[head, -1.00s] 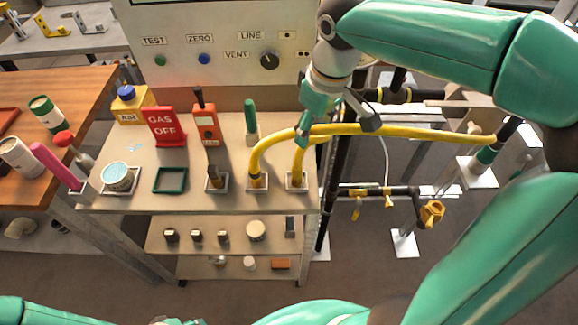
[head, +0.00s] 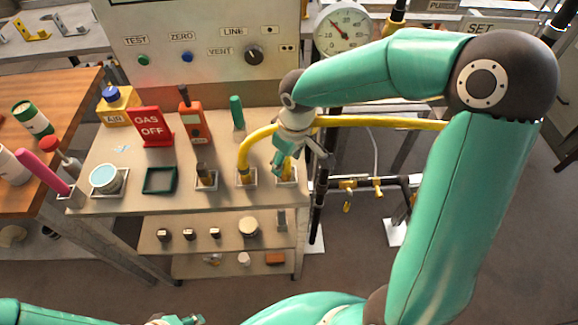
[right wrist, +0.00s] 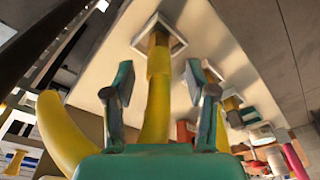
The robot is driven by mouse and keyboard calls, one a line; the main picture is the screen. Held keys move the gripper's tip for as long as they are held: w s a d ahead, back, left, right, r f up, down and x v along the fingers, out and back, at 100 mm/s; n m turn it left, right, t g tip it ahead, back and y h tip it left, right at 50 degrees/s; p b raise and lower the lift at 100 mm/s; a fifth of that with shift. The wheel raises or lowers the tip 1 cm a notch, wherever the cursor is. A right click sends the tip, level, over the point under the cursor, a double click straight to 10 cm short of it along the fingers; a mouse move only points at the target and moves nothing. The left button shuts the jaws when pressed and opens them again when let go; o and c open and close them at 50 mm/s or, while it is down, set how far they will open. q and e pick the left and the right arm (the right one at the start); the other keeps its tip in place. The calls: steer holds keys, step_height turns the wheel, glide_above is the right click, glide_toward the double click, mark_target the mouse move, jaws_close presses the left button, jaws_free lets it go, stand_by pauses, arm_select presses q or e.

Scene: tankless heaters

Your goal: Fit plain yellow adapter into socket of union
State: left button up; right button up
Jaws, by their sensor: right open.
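Two yellow hoses end upright in white square holders at the table's front right: the left hose end (head: 245,172) and the right hose end (head: 286,176). I cannot tell for sure which piece is the plain yellow adapter. My right gripper (head: 292,160) is low over the right end. In the right wrist view its open fingers (right wrist: 161,98) stand on either side of a yellow tube (right wrist: 158,85), with gaps showing. The tube stands in a white holder (right wrist: 139,40). The union is not clearly identifiable. A bit of my left gripper (head: 180,320) shows at the bottom edge.
Dark pipework with yellow valve handles (head: 350,186) stands right of the table, partly behind my right arm. A red GAS OFF sign (head: 152,126), an orange meter (head: 192,120) and a green empty tray (head: 160,180) are on the table. A gauge (head: 342,32) stands behind.

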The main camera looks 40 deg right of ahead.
steer(key=shift+w+f, duration=0.1)
steer(key=shift+f, duration=0.75)
jaws_close()
steer(key=shift+r, duration=0.1)
